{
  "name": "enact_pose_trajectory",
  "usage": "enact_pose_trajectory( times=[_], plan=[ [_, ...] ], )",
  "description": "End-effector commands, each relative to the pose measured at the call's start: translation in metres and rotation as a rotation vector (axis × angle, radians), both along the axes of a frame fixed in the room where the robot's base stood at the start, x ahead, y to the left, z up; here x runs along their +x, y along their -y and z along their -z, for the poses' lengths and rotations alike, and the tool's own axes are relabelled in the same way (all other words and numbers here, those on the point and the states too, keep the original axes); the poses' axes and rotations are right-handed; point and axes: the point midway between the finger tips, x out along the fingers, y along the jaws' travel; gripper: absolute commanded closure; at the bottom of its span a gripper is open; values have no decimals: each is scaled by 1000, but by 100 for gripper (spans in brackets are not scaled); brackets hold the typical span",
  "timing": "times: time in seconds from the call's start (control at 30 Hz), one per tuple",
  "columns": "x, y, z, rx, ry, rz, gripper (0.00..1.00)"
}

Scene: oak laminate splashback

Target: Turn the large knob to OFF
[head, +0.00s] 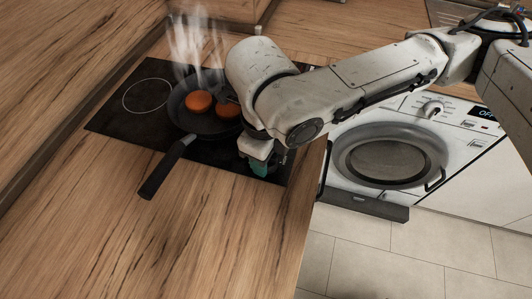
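The knob's pointer setting is too small to tell. My gripper (259,168) is low over the front right part of the black hob (117,114), well left of the knob. A teal tip shows at its end. The arm hides most of the gripper, so its opening and any contact with the hob cannot be told.
A dark pan (180,105) with two orange round pieces (199,101) stands steaming on the hob. Its handle (161,174) points to the front left. The wooden worktop (215,235) is clear in front. Pale floor tiles (385,262) lie below the machine.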

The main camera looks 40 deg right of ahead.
Motion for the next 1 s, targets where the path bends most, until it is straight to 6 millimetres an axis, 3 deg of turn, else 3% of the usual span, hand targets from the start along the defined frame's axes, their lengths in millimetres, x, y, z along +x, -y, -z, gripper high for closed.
enact_pose_trajectory(
  times=[0.5,0.53,0.8,1.0],
  plan=[
    [1,0,-1,0,3,-22,85],
    [1,0,-1,0,2,-22,54],
    [0,0,0,-1,1,-21,29],
    [0,0,0,0,1,-20,29]
  ],
)
